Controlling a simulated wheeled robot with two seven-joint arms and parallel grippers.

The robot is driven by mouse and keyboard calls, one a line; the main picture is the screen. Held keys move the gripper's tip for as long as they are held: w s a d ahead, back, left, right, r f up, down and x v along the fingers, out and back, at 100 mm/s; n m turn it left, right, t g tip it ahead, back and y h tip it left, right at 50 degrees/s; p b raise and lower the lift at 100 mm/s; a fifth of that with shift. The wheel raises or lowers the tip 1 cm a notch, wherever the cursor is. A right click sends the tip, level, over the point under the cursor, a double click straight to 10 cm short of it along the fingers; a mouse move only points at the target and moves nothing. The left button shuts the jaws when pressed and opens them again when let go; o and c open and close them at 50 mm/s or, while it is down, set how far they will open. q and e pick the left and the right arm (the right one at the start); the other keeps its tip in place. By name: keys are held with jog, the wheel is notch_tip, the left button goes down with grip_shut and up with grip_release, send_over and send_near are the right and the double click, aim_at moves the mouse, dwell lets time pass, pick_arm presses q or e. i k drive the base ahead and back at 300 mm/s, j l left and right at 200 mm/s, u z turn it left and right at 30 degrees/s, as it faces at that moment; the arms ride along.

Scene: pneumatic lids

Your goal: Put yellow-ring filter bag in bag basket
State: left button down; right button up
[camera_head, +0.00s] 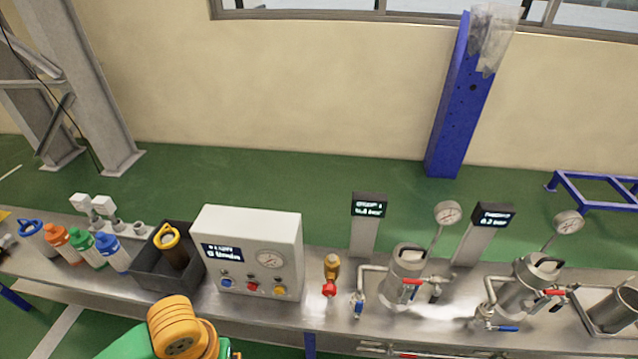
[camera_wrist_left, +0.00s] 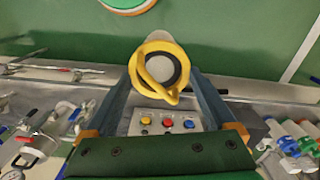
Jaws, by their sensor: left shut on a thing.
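My left gripper (camera_wrist_left: 163,82) shows in the left wrist view and is shut on a yellow-ring filter bag (camera_wrist_left: 160,94). The yellow ring and its loop face the camera, and a pale body shows beyond the ring. In the head view only my orange and green arm shows at the bottom; the fingers and held bag are not seen. Another yellow-ring bag (camera_head: 176,256), brownish, stands in a dark open bin (camera_head: 150,272). An open metal vessel (camera_head: 612,312) is cut off at the far right. I cannot tell which thing is the bag basket. My right gripper is not in view.
A white control box (camera_head: 246,246) with a gauge and buttons stands beside the bin. Two lidded metal housings (camera_head: 408,272) (camera_head: 522,297) with valves and gauges stand at the right. The bench front edge is open.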

aim_at(602, 321)
jog(key=l, duration=0.55)
jog(key=k+l, duration=0.15)
jog(key=l, duration=0.4)
jog(key=l+u, duration=0.1)
jog(key=l, duration=0.45)
jog(key=k+l, duration=0.15)
jog(key=l, duration=0.9)
jog(key=k+l+u, duration=0.1)
jog(key=l, duration=0.45)
jog(key=k+l, duration=0.15)
jog(key=l, duration=0.35)
jog(key=k+l+u, duration=0.1)
jog(key=l, duration=0.45)
